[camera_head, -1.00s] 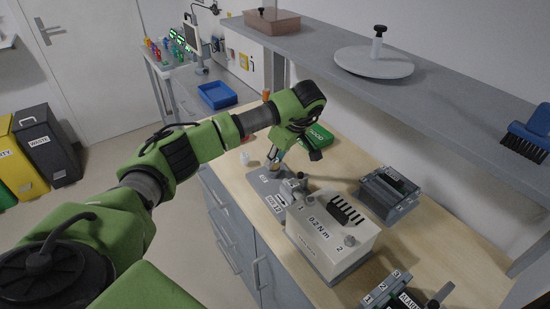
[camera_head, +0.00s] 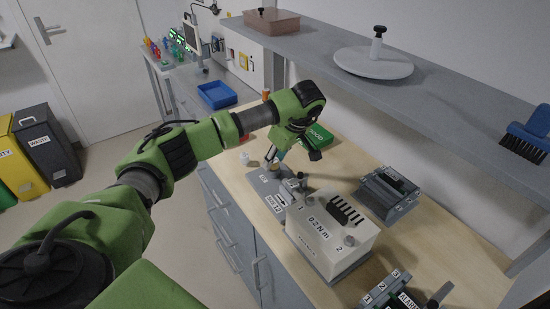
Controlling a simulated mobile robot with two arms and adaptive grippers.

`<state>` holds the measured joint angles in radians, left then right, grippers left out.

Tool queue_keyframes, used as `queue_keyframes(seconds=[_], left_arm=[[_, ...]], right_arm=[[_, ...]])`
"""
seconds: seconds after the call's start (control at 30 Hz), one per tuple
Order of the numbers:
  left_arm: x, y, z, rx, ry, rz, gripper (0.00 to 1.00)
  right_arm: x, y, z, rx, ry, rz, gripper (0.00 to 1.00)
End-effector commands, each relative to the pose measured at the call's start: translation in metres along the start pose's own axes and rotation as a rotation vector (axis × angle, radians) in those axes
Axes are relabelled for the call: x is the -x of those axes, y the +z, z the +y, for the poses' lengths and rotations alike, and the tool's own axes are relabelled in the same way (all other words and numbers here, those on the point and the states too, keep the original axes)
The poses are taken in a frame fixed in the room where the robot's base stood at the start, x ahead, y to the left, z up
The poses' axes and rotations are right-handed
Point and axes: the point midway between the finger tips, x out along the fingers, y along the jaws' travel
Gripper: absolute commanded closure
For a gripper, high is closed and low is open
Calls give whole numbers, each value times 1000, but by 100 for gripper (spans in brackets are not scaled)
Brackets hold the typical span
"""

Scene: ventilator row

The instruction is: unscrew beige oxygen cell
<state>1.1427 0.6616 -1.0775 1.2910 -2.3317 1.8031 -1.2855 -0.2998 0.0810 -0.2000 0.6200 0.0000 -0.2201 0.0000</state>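My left gripper (camera_head: 271,158) points down at the back left of the worktop, at the far end of a grey plate (camera_head: 262,186). A small beige, round piece (camera_head: 276,169), which looks like the oxygen cell, sits at its fingertips, mostly hidden. I cannot tell whether the fingers touch it or are closed on it. My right gripper is not in view.
A white 0.2 N m unit (camera_head: 325,236) with slots stands right of the plate. A dark grey device (camera_head: 388,194) is behind it. A green box (camera_head: 318,136) lies behind my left wrist. A grey shelf (camera_head: 440,112) overhangs the back.

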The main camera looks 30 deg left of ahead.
Motion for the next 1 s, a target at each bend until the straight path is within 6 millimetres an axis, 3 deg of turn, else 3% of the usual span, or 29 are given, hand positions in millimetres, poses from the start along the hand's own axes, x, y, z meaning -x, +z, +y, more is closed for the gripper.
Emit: queue_keyframes(seconds=[0.13, 0.5, 1.0], left_arm=[[1, -3, -2, -91, 38, 3, 67], [-2, -3, -5, -647, 269, 1, 67], [-2, -4, -6, -783, 323, 1, 67]], right_arm=[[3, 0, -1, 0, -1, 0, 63], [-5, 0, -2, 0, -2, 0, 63], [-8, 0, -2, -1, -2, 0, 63]])
